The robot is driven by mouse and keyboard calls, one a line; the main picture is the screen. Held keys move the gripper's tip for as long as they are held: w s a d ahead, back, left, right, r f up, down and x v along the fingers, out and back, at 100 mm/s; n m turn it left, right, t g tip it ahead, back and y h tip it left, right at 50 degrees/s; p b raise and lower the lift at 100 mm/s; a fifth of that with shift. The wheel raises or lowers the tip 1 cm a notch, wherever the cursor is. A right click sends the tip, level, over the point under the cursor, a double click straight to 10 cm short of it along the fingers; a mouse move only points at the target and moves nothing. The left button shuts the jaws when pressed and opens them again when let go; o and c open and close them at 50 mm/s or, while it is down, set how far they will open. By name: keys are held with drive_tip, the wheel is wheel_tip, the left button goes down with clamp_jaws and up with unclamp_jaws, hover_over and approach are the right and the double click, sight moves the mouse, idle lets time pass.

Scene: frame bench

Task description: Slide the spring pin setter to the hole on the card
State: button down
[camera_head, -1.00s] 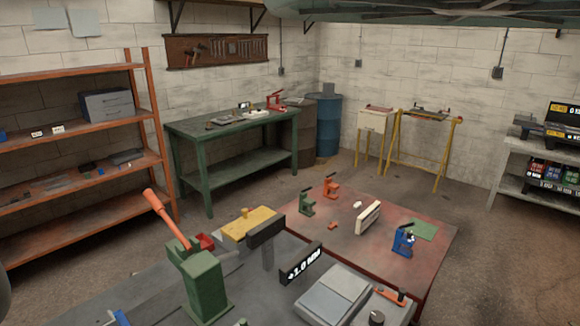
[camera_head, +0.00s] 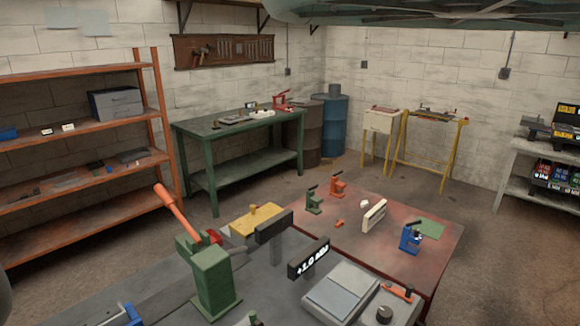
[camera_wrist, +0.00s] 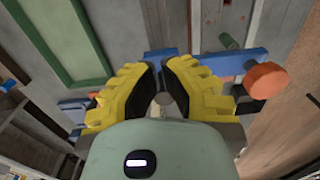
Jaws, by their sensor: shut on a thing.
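My gripper (camera_wrist: 163,72) shows in the wrist view, with yellow fingers closed on a blue tool (camera_wrist: 233,62) that has a round orange knob (camera_wrist: 265,80). It may be the spring pin setter; the fingers hide much of it. My gripper cannot be made out in the head view. A black plate (camera_head: 308,259) reading "+1.0 MM" stands on the near grey bench (camera_head: 268,290); it may be the card. I cannot make out a hole on it. Part of a blue thing (camera_head: 122,317) shows at the bottom left edge.
A green press (camera_head: 210,278) with an orange lever, a yellow block (camera_head: 256,221) and a grey box (camera_head: 342,290) stand on the near bench. Behind, a red table (camera_head: 355,248) bears small green, orange and blue tools. Orange shelves (camera_head: 75,160) stand at left.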

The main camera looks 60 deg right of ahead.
drive_tip(key=shift+d, duration=0.45)
wheel_tip(320, 180, up, 7)
drive_tip(key=p, duration=0.3)
drive_tip(key=shift+p, duration=0.3)
